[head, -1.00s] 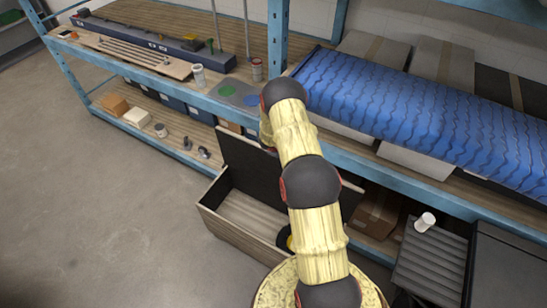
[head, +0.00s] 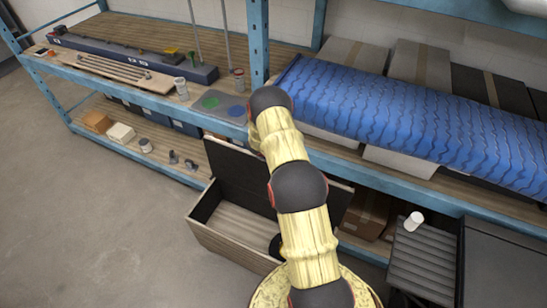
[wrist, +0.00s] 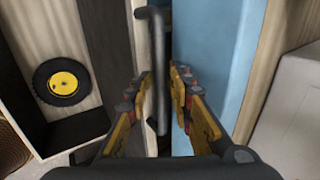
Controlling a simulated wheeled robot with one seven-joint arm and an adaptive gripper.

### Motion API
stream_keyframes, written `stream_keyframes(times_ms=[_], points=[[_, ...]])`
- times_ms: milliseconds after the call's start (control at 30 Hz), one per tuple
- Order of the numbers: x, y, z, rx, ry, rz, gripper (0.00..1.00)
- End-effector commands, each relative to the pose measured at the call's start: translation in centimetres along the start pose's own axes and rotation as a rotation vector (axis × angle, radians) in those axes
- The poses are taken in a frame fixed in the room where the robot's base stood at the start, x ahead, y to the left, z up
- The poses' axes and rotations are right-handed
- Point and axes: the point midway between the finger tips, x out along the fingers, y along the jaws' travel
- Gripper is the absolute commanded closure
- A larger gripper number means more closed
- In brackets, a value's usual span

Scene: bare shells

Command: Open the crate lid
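The crate (head: 228,247) is a pale wooden box with a dark inner rim, on the floor in front of the shelf. Its lid (head: 235,168) stands raised at the back, dark inside facing the crate; my arm covers its middle. In the wrist view the lid's edge (wrist: 141,60) runs upright beside a dark bar handle (wrist: 157,50). In the head view the gripper is hidden behind my arm. A black wheel with a yellow hub (wrist: 62,82) lies inside the crate.
The blue-framed shelf (head: 180,100) stands right behind the lid. A blue wrapped roll (head: 400,105) lies on its upper deck. A dark slatted surface (head: 425,258) with a white cup (head: 414,221) stands to the right. The floor at left is clear.

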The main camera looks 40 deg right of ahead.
Motion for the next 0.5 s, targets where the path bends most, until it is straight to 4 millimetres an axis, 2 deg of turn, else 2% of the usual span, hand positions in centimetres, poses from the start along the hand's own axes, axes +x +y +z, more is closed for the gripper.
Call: stream_keyframes(times_ms=[333,500], points=[[0.1,0.1,-0.2,0.001,0.003,0.002,0.74],[-1.0,0.1,-0.1,0.000,0.003,0.002,0.74]])
